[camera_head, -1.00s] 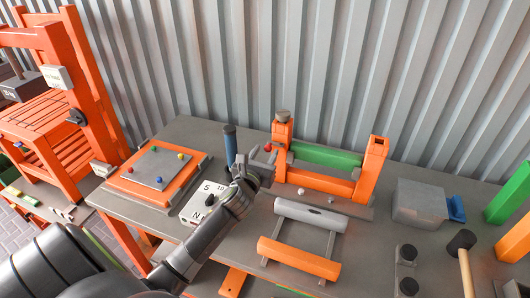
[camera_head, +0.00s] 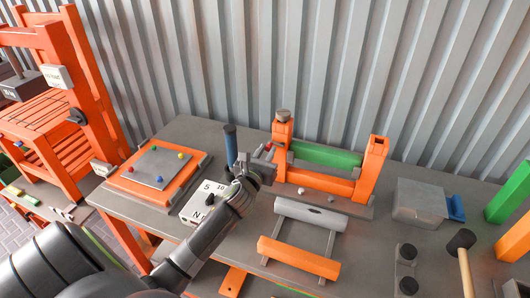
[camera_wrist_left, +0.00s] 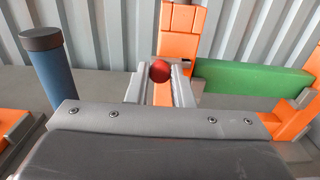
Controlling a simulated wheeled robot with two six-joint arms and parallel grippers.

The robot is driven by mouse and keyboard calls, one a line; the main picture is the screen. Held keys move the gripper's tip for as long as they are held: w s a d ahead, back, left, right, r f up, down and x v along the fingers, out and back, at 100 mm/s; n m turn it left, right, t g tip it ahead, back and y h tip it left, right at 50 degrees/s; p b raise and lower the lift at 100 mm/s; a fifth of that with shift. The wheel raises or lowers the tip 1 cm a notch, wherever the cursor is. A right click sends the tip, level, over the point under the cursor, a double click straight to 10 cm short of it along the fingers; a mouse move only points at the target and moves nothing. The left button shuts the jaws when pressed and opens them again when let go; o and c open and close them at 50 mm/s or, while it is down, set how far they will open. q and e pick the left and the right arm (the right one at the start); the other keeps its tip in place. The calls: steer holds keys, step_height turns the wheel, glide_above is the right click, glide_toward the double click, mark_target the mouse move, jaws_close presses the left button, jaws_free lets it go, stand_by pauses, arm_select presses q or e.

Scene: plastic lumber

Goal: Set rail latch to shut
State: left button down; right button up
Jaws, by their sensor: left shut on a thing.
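The rail frame has orange posts (camera_head: 370,165) and a green rail (camera_head: 325,155) between them on the bench. A small red knob (camera_wrist_left: 160,71) sits at the left post, and I take it to be the rail latch's handle. My left gripper (camera_head: 264,153) is at this post, and its fingers (camera_wrist_left: 160,92) are shut at the red knob in the left wrist view. The rest of the latch is hidden behind the fingers, so I cannot tell its position. My right gripper is not in view.
A blue upright cylinder (camera_head: 230,145) stands close left of my gripper. A white dial box (camera_head: 205,203) is beside my wrist. A grey bin (camera_head: 418,202) stands right.

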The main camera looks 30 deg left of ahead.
mark_target(282, 146)
arm_select(q)
steer(key=shift+w+d+p, duration=0.2)
steer(key=shift+d+p, duration=0.1)
steer(key=shift+d, duration=0.45)
steer(key=shift+w+d+p, duration=0.15)
steer(key=shift+d+p, duration=0.15)
steer(key=shift+d, duration=0.45)
steer(key=c, duration=1.6)
jaws_free()
steer(key=o, duration=0.3)
steer(key=shift+d, duration=0.2)
steer(key=shift+a, duration=0.1)
